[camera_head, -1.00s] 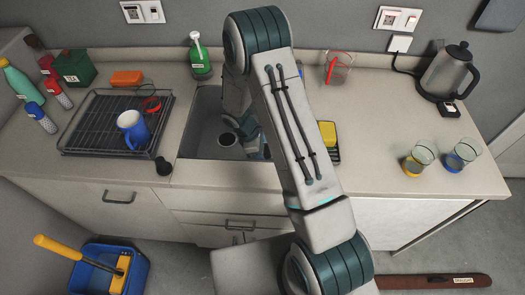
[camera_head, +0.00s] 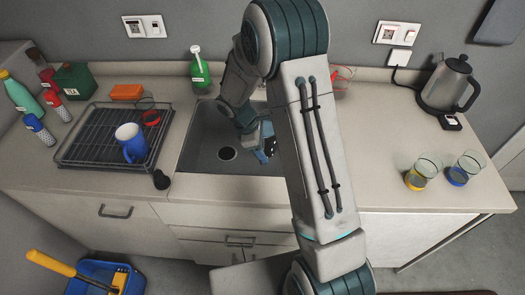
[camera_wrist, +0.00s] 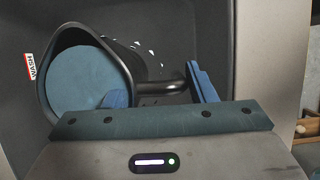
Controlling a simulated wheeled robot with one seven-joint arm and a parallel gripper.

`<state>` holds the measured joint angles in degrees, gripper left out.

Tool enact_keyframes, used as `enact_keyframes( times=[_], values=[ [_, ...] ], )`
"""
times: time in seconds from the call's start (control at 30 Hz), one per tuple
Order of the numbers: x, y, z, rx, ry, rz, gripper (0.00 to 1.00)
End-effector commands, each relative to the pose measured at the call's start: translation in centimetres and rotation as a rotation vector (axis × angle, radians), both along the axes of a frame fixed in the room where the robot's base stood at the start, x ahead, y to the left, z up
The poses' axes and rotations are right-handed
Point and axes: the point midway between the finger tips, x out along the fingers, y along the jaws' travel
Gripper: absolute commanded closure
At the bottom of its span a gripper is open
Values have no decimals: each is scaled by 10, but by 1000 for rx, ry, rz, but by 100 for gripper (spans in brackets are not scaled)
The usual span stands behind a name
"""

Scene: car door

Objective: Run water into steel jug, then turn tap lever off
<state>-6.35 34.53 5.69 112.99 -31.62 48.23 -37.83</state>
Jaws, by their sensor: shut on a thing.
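My gripper (camera_head: 262,150) is down in the right part of the sink (camera_head: 205,150), right of the drain, partly hidden by my arm. In the wrist view my gripper (camera_wrist: 160,92) has its blue fingers on either side of a dark handle. The handle joins a dark, wide-mouthed vessel, which I take to be the steel jug (camera_wrist: 45,75). A flat blue-teal round area shows inside its mouth; I cannot tell whether it is water. The jug is hard to make out in the head view. The tap and its lever are not visible; my arm covers the area behind the sink.
A drying rack (camera_head: 75,150) with a blue mug (camera_head: 130,143) stands left of the sink. A green bottle (camera_head: 200,72) stands behind it. Two glasses (camera_head: 420,172) and a kettle (camera_head: 447,85) are at the right.

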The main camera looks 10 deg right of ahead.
Motion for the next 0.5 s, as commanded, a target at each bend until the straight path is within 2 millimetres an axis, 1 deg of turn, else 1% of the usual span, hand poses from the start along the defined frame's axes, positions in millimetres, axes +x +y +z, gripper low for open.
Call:
enact_keyframes(
  times=[0.5],
  values=[
    [1,-1,3,7,31,-1,100]
  ],
)
